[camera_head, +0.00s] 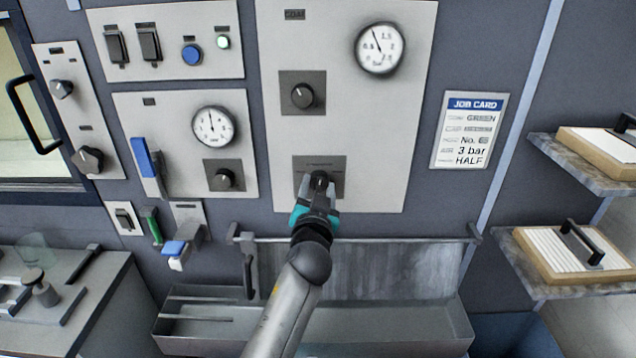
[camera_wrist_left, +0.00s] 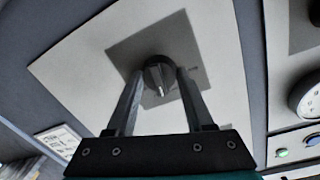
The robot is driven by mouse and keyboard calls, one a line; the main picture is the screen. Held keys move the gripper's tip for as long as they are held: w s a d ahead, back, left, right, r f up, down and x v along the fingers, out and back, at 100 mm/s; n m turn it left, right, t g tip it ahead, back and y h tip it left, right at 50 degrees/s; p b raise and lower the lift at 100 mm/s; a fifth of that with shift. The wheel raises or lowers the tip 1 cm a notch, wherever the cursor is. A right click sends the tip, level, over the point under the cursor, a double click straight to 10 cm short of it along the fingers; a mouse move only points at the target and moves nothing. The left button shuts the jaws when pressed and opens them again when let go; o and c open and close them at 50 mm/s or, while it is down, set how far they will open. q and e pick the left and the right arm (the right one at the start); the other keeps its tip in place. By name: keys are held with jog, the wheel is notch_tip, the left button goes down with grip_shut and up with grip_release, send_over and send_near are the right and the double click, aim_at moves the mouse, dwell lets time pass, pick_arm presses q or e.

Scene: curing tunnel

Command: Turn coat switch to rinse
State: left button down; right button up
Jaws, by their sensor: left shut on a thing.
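The coat switch is a black rotary knob (camera_head: 319,180) on a dark square plate (camera_head: 338,163) low on the light panel headed "COAT". My left gripper (camera_head: 318,192) is at this knob, with its fingers on either side of it. In the left wrist view the knob (camera_wrist_left: 158,75) sits between the two fingertips (camera_wrist_left: 158,80), and a pale mark shows on its near side. The gripper is shut on the knob. The lettering on the plate is too small to read. My right gripper is not in view.
Above on the same panel are another knob (camera_head: 302,96) and a round gauge (camera_head: 380,48). A job card (camera_head: 469,130) hangs to the right, reading GREEN, No. 6, 3 bar, HALF. A metal trough (camera_head: 400,322) lies below. Shelves (camera_head: 590,165) with boards stick out at right.

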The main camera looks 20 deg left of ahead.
pick_arm(q)
jog(key=m+p, duration=0.2)
jog(key=m, duration=0.3)
jog(key=shift+r, duration=0.1)
jog(key=m, duration=0.3)
jog(key=m+p, duration=0.1)
jog(key=m, duration=0.1)
jog(key=shift+d+m+g+y+p, duration=0.1)
jog(key=shift+m+g+y+p, duration=0.2)
jog(key=shift+m+y, duration=0.1)
dwell(0.3)
jog(key=shift+c, duration=1.4)
grip_release()
jog(key=v, duration=1.5)
jog(key=shift+b, duration=0.4)
